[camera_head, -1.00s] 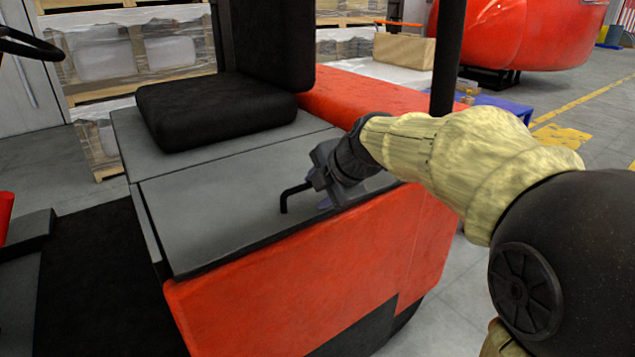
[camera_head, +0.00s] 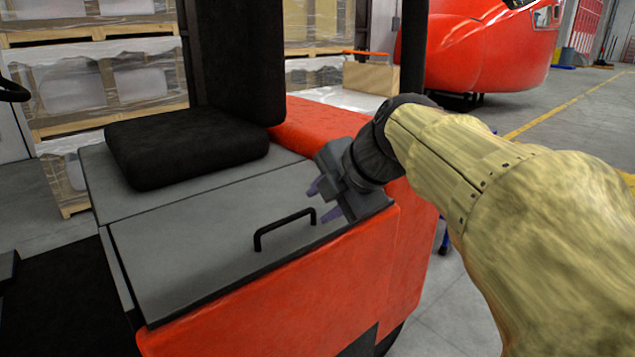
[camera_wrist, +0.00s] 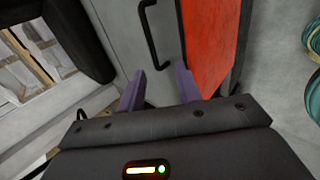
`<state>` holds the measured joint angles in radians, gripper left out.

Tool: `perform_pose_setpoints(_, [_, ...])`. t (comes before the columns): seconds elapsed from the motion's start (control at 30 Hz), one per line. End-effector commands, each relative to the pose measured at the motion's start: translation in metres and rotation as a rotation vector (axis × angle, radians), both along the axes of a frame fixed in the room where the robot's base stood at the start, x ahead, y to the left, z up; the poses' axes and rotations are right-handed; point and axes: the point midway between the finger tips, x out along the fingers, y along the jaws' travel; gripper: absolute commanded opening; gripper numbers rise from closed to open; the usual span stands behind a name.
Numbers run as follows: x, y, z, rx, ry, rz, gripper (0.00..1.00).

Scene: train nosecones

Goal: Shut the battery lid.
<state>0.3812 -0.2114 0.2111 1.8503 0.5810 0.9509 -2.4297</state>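The battery lid (camera_head: 190,245) is a grey panel on top of the red vehicle body. It lies flat, level with the grey panel under the seat, and looks shut. Its black bar handle (camera_head: 284,226) stands near the front edge; the handle also shows in the wrist view (camera_wrist: 149,35). My gripper (camera_head: 322,201) is above the lid's right end, just right of the handle and apart from it. Its two purple fingers are spread with nothing between them, as the wrist view (camera_wrist: 160,88) also shows.
A black seat (camera_head: 185,145) stands behind the lid, with its backrest above. The red body side (camera_head: 290,300) drops away at the front. A black post (camera_head: 412,50) rises behind my arm. Wrapped pallets (camera_head: 100,80) stand at the back left. Grey floor is open at the right.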

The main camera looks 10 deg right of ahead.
Motion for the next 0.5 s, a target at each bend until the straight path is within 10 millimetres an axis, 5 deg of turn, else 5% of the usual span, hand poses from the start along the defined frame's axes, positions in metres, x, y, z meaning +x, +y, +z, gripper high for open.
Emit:
perform_pose_setpoints(0.2, [-0.02, -0.009, 0.028, -0.001, -0.005, 0.003, 0.34])
perform_pose_setpoints(0.5, [-0.025, -0.013, 0.032, 0.0, -0.004, 0.001, 0.34])
